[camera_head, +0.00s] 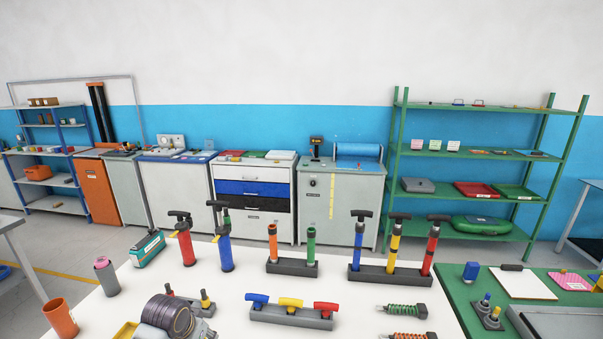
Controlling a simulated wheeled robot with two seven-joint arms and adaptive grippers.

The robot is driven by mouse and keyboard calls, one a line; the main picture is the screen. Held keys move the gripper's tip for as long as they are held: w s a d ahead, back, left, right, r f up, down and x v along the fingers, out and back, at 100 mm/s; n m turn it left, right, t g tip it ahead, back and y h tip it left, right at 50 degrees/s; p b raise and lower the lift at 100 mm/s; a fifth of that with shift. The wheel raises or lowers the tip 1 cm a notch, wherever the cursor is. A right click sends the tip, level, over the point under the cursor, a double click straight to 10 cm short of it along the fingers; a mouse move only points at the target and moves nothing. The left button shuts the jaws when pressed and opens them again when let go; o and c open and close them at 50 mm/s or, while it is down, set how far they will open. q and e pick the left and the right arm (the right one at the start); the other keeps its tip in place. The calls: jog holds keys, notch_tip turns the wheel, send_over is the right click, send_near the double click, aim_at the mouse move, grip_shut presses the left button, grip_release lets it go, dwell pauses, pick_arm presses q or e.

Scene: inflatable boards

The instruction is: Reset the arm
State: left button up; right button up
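Neither of my arms shows in the head view, and both grippers are out of the picture. A white table (235,288) fills the lower middle. On it stand a red hand pump (186,246) and a blue hand pump (224,250). A dark rack holds upright blue (358,247), yellow (393,248) and red (431,248) pumps. Another rack holds an orange tube (272,243) and a green tube (311,246). A grey holder (290,317) carries blue, yellow and red handles.
A grey machine with a ribbed hose (168,316), an orange cup (61,318) and a grey-pink cylinder (106,276) stand at the table's left. A green table (458,295) stands at right. Cabinets (253,200) and green shelving (394,170) line the back wall. The table's middle has bare patches.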

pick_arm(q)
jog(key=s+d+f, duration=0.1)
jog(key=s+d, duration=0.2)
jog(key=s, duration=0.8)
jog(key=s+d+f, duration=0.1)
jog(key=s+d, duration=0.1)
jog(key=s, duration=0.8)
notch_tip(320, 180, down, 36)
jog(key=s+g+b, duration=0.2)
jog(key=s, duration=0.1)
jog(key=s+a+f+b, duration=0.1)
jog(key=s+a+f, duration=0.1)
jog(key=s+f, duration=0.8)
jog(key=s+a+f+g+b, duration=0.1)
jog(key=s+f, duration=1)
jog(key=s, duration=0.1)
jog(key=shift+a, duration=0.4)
